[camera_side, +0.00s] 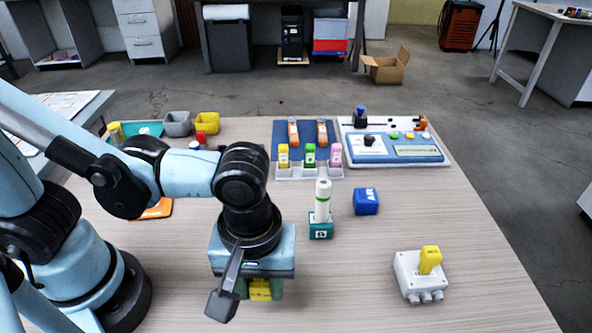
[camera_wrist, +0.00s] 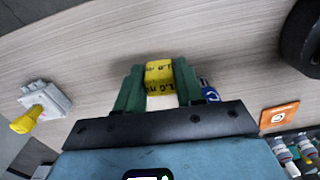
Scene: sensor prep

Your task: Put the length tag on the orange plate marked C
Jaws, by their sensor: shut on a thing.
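The length tag is a yellow block with black print that looks like "LG m" (camera_wrist: 159,76). It is held between the green fingers of my gripper (camera_wrist: 159,86) in the wrist view. In the side view its yellow lower part (camera_side: 260,292) shows beneath the wrist, and my gripper (camera_side: 262,288) is low over the near part of the table. The orange plate (camera_wrist: 280,114) lies flat at the right in the wrist view, with a white square mark that looks like a C. In the side view the orange plate (camera_side: 157,209) is partly hidden behind my arm, and its visible part is empty.
A teal block marked B (camera_side: 321,232) bears a white cylinder. A blue cube (camera_side: 366,202) and a white box with a yellow piece (camera_side: 410,278) stand to the right. A rack (camera_side: 309,173) with yellow, green and pink tags is behind.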

